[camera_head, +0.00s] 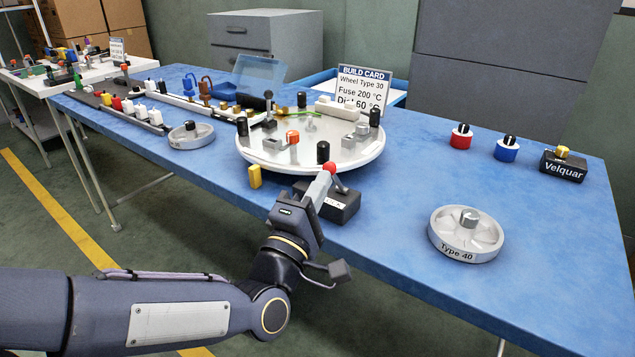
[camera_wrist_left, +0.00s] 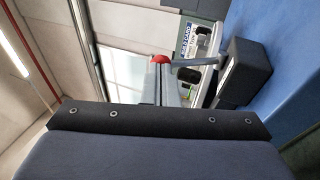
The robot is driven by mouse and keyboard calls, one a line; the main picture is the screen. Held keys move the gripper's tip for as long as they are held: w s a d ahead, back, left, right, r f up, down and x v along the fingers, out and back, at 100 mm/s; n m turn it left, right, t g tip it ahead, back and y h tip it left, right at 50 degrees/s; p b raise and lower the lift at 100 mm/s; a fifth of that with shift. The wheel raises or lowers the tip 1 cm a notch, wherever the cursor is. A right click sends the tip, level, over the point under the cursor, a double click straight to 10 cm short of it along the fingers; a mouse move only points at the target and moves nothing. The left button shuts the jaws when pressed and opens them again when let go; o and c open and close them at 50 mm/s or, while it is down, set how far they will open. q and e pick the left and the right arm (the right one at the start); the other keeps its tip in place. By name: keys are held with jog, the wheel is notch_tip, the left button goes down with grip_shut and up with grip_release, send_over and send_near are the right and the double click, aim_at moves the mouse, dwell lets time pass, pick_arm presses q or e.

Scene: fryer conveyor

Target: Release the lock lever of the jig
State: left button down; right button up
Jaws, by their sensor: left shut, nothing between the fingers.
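A lever with a red ball knob (camera_head: 329,168) rises from a black block (camera_head: 345,207) at the table's front edge, just in front of the round white jig plate (camera_head: 375,158). The block's label is partly hidden by my gripper. My left gripper (camera_head: 322,180) is shut and empty, its fingertips right at the red knob; I cannot tell if they touch. In the left wrist view, the red knob (camera_wrist_left: 160,59) shows at the fingertips, and its grey arm (camera_wrist_left: 196,62) runs right to the black block (camera_wrist_left: 247,72). My right gripper is not in view.
The plate carries black, red and grey knobs and clamps. A build card (camera_head: 362,86) stands behind. A Type 40 wheel (camera_head: 466,233) lies to the right, with clear blue table around it.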

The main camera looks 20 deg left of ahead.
aim_at(332, 166)
pick_arm(q)
jog(key=w+r+g+p, duration=0.1)
jog(key=p, duration=0.3)
jog(key=w+r+g+p, duration=0.1)
jog(key=r+g+p, duration=0.1)
jog(key=p, duration=0.2)
jog(key=w+d+r+m+g+y+p, duration=0.1)
jog(key=r+g+p, duration=0.1)
jog(key=p, duration=0.3)
jog(key=shift+w+d, duration=0.1)
jog(key=shift+w, duration=0.1)
jog(key=w+g+p, duration=0.1)
jog(key=p, duration=0.2)
jog(key=w+d+g+p, duration=0.1)
jog(key=w+p, duration=0.1)
jog(key=p, duration=0.2)
jog(key=w+g+p, duration=0.1)
jog(key=g+p, duration=0.1)
jog(key=p, duration=0.1)
jog(key=shift+w+d+y+p, duration=0.25)
jog(key=shift+d+y+p, duration=0.05)
jog(key=shift+d+y, duration=0.1)
jog(key=shift+a+r, duration=0.1)
